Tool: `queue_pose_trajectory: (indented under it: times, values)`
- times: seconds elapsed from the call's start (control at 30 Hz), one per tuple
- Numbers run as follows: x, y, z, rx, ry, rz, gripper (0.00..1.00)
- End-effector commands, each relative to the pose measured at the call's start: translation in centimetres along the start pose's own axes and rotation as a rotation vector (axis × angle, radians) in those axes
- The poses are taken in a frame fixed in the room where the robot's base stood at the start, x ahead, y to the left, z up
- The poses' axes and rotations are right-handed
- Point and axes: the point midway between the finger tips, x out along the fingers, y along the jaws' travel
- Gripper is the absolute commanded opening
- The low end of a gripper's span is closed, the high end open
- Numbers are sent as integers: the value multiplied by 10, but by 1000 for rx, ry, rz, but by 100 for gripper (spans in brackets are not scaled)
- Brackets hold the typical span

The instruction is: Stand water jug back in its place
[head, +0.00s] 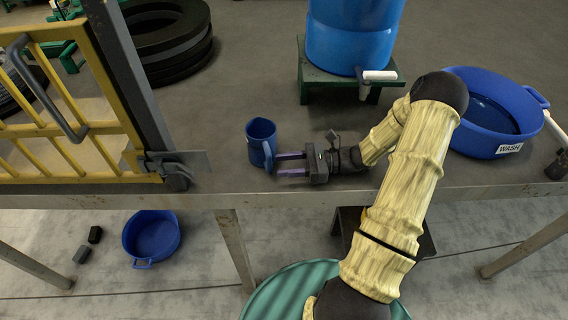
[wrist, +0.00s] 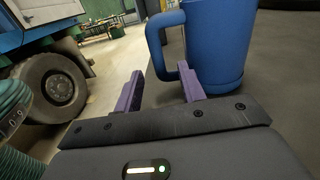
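The blue water jug (head: 260,136) stands upright on the grey bench, left of my gripper, with its handle on the gripper side. It also shows in the wrist view (wrist: 222,45), at upper right, with its handle (wrist: 155,45) toward the left. My gripper (head: 278,164) lies low over the bench, pointing left at the jug. Its purple fingers are apart, and in the wrist view my gripper (wrist: 162,72) has the handle ahead, between the fingertips in the picture. I cannot tell whether a finger touches the handle. Nothing is held.
A blue drum (head: 350,40) with a white tap sits on a green stand (head: 310,80) behind. A blue WASH basin (head: 480,140) is at right. A yellow gate (head: 60,130) and black tires (head: 165,40) are at left. The bench's front edge (head: 300,198) runs close by.

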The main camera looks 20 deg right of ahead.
Motion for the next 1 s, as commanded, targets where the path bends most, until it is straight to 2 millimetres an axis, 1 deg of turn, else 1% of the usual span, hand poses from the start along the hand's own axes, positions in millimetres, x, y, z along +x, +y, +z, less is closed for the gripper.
queue_pose_trajectory:
  times: [1.0]
  values:
    - [-33, 0, 0, 0, 1, -1, 40]
